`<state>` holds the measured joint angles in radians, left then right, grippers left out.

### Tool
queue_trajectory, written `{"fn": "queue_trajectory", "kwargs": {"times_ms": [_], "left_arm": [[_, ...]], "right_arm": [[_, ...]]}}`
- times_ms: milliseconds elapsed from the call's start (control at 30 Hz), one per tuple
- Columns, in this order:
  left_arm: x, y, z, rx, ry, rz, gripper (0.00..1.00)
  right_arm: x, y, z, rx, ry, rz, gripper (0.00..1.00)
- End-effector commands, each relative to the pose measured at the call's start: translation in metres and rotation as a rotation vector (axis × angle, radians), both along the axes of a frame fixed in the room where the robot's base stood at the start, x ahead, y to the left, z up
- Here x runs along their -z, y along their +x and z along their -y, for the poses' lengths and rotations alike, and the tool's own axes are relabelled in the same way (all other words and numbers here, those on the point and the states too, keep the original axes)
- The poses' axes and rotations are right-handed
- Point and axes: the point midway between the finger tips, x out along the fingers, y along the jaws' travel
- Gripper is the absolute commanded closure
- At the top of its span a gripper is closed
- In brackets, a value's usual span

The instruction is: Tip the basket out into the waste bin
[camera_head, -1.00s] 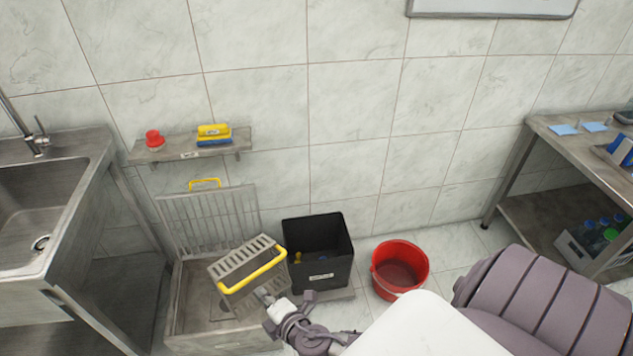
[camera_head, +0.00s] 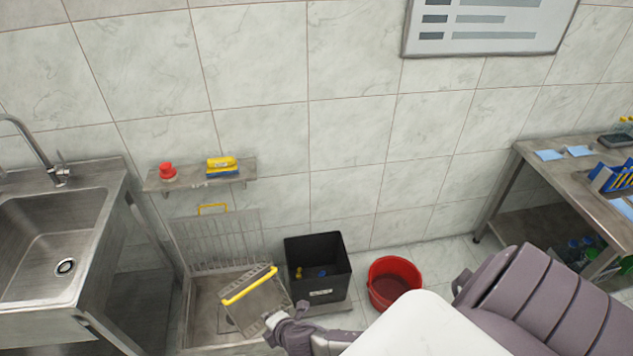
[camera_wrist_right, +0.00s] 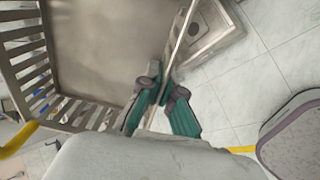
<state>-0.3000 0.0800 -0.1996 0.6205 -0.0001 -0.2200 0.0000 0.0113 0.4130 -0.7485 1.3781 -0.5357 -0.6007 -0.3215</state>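The basket (camera_head: 262,303) is grey metal with slotted sides and a yellow handle (camera_head: 249,285). It hangs tilted over the floor basin, left of the black bin (camera_head: 319,280), apart from it. The bin, which I take as the waste bin, has a white label and small yellow and blue things inside. My right gripper (camera_head: 274,321) is at the basket's lower right edge. In the right wrist view its teal fingers (camera_wrist_right: 164,100) are shut on a thin wall of the basket (camera_wrist_right: 95,45). The part of the basket's inside that shows there is bare. My left gripper is out of view.
A floor basin (camera_head: 205,312) with an upright grate stands below the basket. A red bucket (camera_head: 393,283) is right of the bin. A sink (camera_head: 60,240) stands at left, a wall shelf (camera_head: 200,180) above the basin, a steel table (camera_head: 540,165) at right.

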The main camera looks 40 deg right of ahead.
Motion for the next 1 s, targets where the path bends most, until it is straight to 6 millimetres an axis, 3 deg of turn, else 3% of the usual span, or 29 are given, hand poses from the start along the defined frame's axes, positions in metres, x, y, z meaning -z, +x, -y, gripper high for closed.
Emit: {"fn": "queue_trajectory", "kwargs": {"times_ms": [33, 100, 367, 800, 1000], "left_arm": [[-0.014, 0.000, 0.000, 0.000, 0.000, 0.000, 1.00], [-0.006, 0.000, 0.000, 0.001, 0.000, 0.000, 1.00], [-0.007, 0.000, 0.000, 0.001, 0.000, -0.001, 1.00], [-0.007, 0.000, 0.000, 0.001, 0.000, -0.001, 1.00], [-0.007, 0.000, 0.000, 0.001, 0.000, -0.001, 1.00]], "right_arm": [[-0.011, 0.002, 0.001, -0.003, -0.001, -0.033, 1.00], [-0.007, 0.004, 0.002, 0.000, -0.004, -0.078, 1.00], [-0.018, 0.004, 0.001, -0.002, -0.006, -0.299, 1.00], [-0.043, 0.002, 0.000, -0.001, -0.004, -0.810, 1.00], [-0.043, 0.000, 0.000, -0.002, -0.004, -0.838, 1.00]]}}
